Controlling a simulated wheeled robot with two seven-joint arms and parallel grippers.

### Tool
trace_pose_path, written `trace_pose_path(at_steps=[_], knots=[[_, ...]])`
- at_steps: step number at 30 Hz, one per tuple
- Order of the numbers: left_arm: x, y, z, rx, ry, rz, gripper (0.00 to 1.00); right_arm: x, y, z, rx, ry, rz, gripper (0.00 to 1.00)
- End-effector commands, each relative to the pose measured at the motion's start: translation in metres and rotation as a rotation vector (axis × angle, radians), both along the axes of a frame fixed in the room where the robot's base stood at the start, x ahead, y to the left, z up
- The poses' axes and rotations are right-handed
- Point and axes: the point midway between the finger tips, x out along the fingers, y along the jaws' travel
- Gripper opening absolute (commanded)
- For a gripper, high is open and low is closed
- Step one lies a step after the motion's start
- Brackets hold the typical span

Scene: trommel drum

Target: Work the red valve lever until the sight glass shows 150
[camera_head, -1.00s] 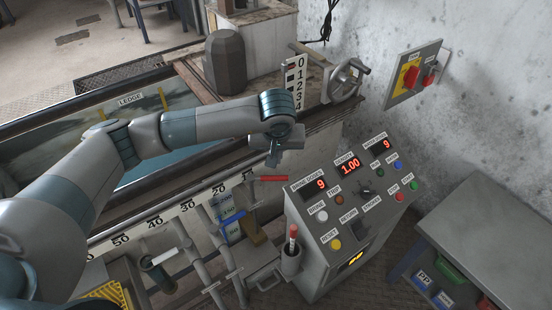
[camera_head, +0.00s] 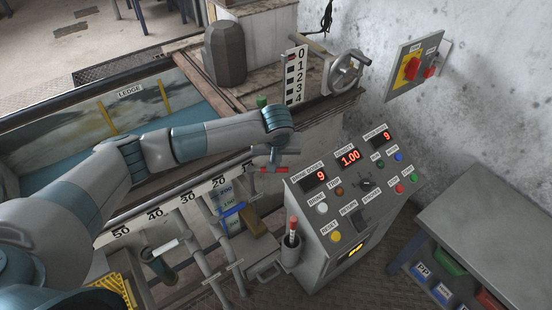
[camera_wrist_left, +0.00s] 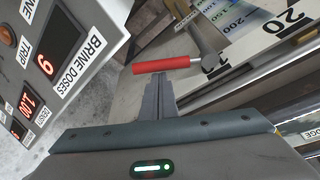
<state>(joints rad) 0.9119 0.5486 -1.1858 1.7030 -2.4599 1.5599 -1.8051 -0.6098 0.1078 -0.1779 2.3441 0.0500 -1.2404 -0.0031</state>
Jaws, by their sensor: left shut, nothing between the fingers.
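The red valve lever (camera_head: 270,170) sticks out from the tank's side, just left of the control console. In the left wrist view the red lever (camera_wrist_left: 161,64) lies across, just beyond my fingertips, with its grey pivot at the right end. My left gripper (camera_head: 275,160) is shut and empty, close above the lever; in the left wrist view its fingers (camera_wrist_left: 158,92) are together, and I cannot tell whether they touch it. The sight glass scale (camera_head: 227,195) stands left of the lever, with coloured bands marked 200 and 150; its level cannot be read. My right gripper is not in view.
The console (camera_head: 345,210) with red displays and buttons stands right of the lever. A tube holding a red-tipped stick (camera_head: 292,235) is on its front left corner. Grey levers (camera_head: 205,265) stand at lower left. A handwheel (camera_head: 345,72) is behind.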

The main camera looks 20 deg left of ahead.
Motion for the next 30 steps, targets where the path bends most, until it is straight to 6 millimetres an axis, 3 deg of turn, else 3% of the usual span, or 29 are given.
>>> trace_pose_path(at_steps=[12,23,30], knots=[[-0.016,-0.005,-0.002,0.002,-0.001,-0.117,0.00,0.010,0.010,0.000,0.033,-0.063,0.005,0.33],[-0.017,-0.005,-0.001,0.001,0.002,-0.120,0.00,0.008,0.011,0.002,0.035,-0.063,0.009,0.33],[-0.015,-0.005,0.014,0.000,0.001,-0.119,0.00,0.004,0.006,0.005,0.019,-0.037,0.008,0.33]])
